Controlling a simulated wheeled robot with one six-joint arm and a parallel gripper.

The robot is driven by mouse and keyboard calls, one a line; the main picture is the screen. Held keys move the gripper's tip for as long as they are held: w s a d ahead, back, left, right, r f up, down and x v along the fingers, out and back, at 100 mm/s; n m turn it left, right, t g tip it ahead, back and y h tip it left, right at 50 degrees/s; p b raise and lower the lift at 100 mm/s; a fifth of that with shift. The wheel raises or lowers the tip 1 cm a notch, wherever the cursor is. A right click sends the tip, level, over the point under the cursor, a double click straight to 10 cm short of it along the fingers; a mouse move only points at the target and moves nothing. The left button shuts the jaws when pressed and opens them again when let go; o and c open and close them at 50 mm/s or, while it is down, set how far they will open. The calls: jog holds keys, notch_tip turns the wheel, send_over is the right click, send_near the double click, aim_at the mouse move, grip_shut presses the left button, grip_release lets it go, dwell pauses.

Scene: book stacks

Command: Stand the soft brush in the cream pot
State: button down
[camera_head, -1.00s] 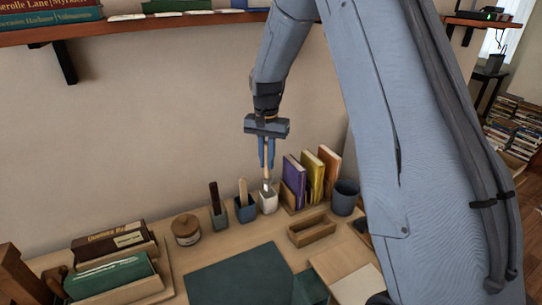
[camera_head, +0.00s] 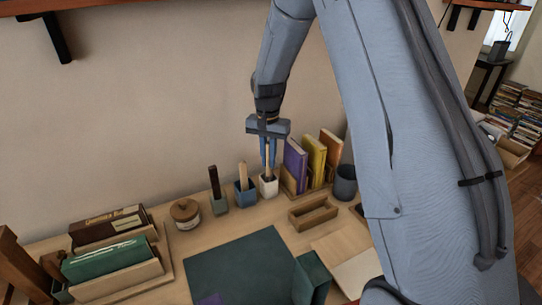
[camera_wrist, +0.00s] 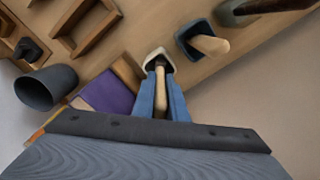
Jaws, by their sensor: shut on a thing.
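The cream pot (camera_head: 268,187) stands upright on the desk by the wall, to the left of the upright books. My gripper (camera_head: 268,162) is directly above it, its blue fingers shut on the pale wooden handle of the soft brush (camera_head: 268,158). The brush is about upright, and its lower end is inside the mouth of the cream pot. In the wrist view the handle (camera_wrist: 161,88) runs between my fingers (camera_wrist: 162,96) toward the opening of the cream pot (camera_wrist: 151,58). The bristles are hidden, and I cannot tell whether they touch the bottom.
Close on the left are a blue pot (camera_head: 245,196) with a wooden handle in it and a grey-green pot (camera_head: 219,206) with a dark stick. Upright books (camera_head: 295,165), a dark cup (camera_head: 345,182) and a wooden tray (camera_head: 312,215) are to the right. A lidded jar (camera_head: 187,215) stands farther left.

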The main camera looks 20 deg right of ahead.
aim_at(268, 143)
jog(key=shift+f, duration=0.1)
jog(key=c, duration=1.7)
grip_release()
jog(key=shift+r+b, duration=1)
jog(key=shift+r, duration=2.9)
